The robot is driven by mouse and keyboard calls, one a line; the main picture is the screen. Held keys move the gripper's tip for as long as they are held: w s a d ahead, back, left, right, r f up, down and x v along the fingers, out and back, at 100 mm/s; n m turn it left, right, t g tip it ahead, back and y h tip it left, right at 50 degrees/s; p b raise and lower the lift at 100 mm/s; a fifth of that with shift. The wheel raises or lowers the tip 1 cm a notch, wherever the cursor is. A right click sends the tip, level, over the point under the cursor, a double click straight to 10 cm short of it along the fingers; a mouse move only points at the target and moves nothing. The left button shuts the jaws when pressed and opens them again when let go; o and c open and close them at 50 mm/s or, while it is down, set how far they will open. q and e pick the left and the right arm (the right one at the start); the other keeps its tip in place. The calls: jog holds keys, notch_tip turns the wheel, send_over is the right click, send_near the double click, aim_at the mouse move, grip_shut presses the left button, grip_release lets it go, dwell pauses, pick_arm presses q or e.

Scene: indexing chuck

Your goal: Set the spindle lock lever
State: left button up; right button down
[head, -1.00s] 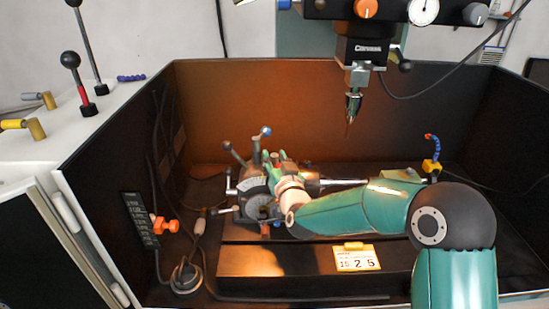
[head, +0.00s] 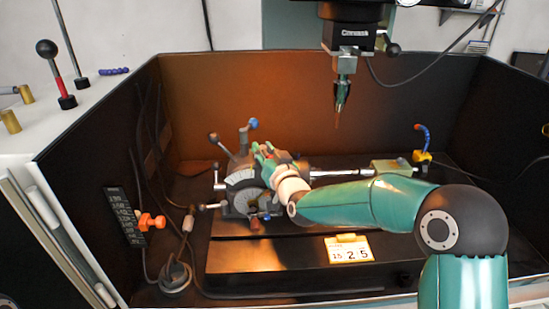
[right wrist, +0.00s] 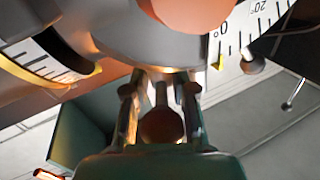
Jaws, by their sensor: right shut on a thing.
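The indexing chuck (head: 240,195), grey with a white graduated scale, lies on the dark bed inside the enclosure. Several levers stick out of it, one with a blue knob (head: 252,123) and one with a dark knob (head: 213,138). My right gripper (head: 264,155) reaches in from the right over the chuck and hides part of it. In the right wrist view the two fingers (right wrist: 162,108) are shut around a short lever with a dark reddish ball knob (right wrist: 162,127). A scale with a yellow pointer (right wrist: 218,62) shows beside it. My left gripper is not in view.
A spindle head with a pointed tool (head: 341,95) hangs above, right of the chuck. A grey-green block (head: 397,170) and yellow nozzle base (head: 422,157) stand at the right. A yellow card (head: 350,250) is on the bed's front. Dark walls enclose the bed.

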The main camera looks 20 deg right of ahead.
dwell(0.3)
jog(key=c, duration=1.2)
grip_release()
jog(key=shift+s, duration=0.1)
jog(key=s, duration=0.4)
jog(key=s+d, duration=0.1)
jog(key=s, duration=0.2)
jog(key=s+d, duration=0.1)
jog(key=s, duration=0.3)
jog(key=shift+s, duration=0.3)
jog(key=shift+a, duration=0.1)
